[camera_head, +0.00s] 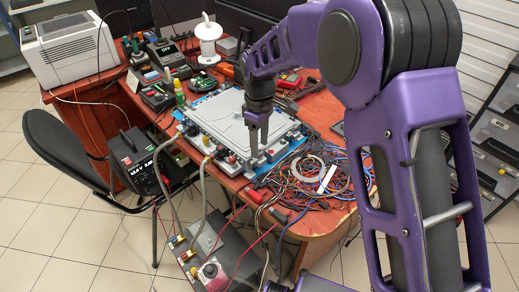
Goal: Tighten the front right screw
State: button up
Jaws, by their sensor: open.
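A light grey plate-like unit (222,128) lies on a blue base on the red-brown desk, with coolant hoses running from its front edge. My gripper (257,150) points down over the unit's front right corner. Its fingers are close to a small grey block (256,161) at that corner. At this size I cannot tell whether they touch it. The front right screw itself is too small or hidden behind the fingers to make out. I see nothing held in the gripper.
Tangled wires (305,175) lie just right of the corner. A grey box with a pink knob (212,272) stands low in front, with hoses leading up. A black chair (62,145) is at left.

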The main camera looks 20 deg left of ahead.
jog(key=shift+f, duration=1)
grip_shut()
